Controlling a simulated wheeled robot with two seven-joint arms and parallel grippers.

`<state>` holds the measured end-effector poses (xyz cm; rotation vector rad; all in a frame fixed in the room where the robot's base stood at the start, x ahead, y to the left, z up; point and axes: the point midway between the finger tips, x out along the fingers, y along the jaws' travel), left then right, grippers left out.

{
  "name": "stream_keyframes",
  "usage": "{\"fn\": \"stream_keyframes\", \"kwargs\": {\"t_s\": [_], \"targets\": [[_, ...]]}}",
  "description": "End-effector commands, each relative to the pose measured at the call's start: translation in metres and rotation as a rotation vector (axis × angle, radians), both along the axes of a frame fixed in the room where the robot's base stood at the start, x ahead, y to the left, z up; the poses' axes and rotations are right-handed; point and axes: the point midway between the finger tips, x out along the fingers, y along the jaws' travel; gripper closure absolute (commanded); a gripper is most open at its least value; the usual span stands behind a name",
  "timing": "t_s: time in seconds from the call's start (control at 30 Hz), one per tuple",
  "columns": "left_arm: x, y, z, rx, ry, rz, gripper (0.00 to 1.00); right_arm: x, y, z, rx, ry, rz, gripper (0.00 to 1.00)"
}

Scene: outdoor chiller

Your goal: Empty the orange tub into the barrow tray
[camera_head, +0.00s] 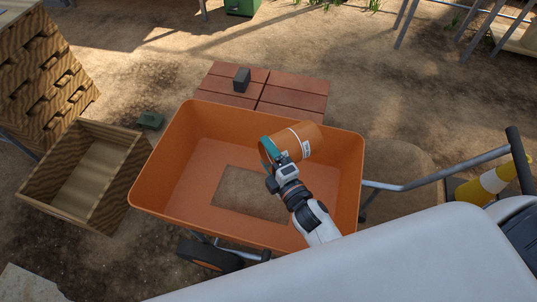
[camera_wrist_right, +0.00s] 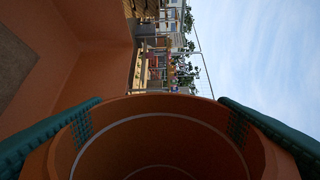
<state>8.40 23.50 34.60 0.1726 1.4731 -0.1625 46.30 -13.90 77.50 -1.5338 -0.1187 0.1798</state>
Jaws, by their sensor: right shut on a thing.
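The barrow tray (camera_head: 345,190) is a wide orange tray in the middle of the head view; its wall also shows in the wrist view (camera_wrist_right: 95,25). A flat brown rectangular patch (camera_head: 245,195) lies on its floor. The orange tub (camera_head: 304,137) has a white band and label and lies tilted on its side above the tray's right half. My right gripper (camera_head: 272,152), with teal fingers, is shut on the tub. In the right wrist view the tub's round rim (camera_wrist_right: 160,104) sits between the fingers, and I see no contents. My left gripper is out of view.
A wooden crate (camera_head: 128,160) stands left of the barrow. Reddish planks (camera_head: 300,95) with a small dark block (camera_head: 241,79) lie behind it. A barrow handle (camera_head: 440,172) reaches right towards a yellow-white cone (camera_head: 490,183). A white surface fills the front right.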

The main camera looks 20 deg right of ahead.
Motion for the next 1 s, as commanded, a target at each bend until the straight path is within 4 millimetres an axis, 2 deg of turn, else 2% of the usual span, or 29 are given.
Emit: {"fn": "stream_keyframes", "kwargs": {"t_s": [0.17, 0.27, 0.5, 0.6, 0.87, 1.0], "targets": [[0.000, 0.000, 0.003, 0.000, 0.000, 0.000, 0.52, 0.000, 0.000, 0.003, 0.009, 0.001, 0.001, 0.90], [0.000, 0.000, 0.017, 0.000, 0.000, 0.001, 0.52, 0.000, 0.001, 0.012, 0.070, 0.013, 0.003, 0.90], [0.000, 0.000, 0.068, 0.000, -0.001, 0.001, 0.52, 0.000, 0.003, 0.040, 0.406, 0.081, 0.007, 0.90], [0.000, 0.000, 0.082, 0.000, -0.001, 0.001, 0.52, 0.000, 0.003, 0.046, 0.528, 0.105, 0.004, 0.90], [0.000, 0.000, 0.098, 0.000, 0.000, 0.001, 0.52, 0.000, 0.002, 0.055, 0.741, 0.142, 0.001, 0.90], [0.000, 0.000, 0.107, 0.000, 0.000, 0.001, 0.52, -0.001, 0.003, 0.068, 0.947, 0.182, 0.001, 0.90]]}}
